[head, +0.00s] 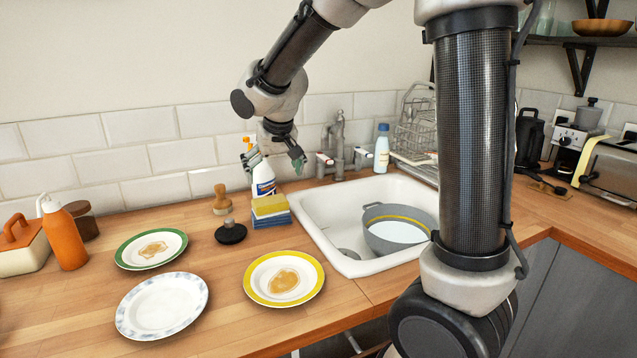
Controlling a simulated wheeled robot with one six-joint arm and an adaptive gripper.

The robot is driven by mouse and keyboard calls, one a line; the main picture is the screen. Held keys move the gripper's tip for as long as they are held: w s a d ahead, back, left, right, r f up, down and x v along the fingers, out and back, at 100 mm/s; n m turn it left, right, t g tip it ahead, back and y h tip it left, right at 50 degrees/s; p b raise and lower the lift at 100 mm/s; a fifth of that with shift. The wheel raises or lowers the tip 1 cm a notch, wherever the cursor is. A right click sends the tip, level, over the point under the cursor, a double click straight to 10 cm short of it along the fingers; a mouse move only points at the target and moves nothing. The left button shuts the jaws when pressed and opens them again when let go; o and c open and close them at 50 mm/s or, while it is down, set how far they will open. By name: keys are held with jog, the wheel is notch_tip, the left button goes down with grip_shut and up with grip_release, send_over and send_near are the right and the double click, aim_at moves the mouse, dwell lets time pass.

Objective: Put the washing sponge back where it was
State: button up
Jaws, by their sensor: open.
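A sponge stack stands on the wooden counter at the left rim of the sink, in the middle of the head view. Its top is a yellow sponge (269,205), with blue and greenish layers (271,220) below. I cannot tell whether the layers are separate sponges. My gripper (274,162) is open, fingers apart and pointing down, above and slightly behind the stack. Nothing shows between its fingers, and it is not touching the sponges.
A white spray bottle (263,178) stands just behind the stack, close to my gripper. A brush (222,202) and a black round scrubber (230,234) are left of it. Soiled plates (285,279) lie in front. The white sink (318,232) holds a grey basin (376,236).

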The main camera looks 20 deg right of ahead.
jog(key=s+d+r, duration=0.3)
jog(key=s+d, duration=0.2)
jog(key=s, duration=0.2)
jog(key=s+d+r, duration=0.3)
jog(key=s+d, duration=0.3)
jog(key=s, duration=0.1)
jog(key=s+d, duration=0.2)
jog(key=s, duration=0.6)
jog(key=s+d+f, duration=0.1)
jog(key=s, duration=0.6)
jog(key=shift+s+d+f+g, duration=0.2)
jog(key=shift+s+d+g, duration=0.2)
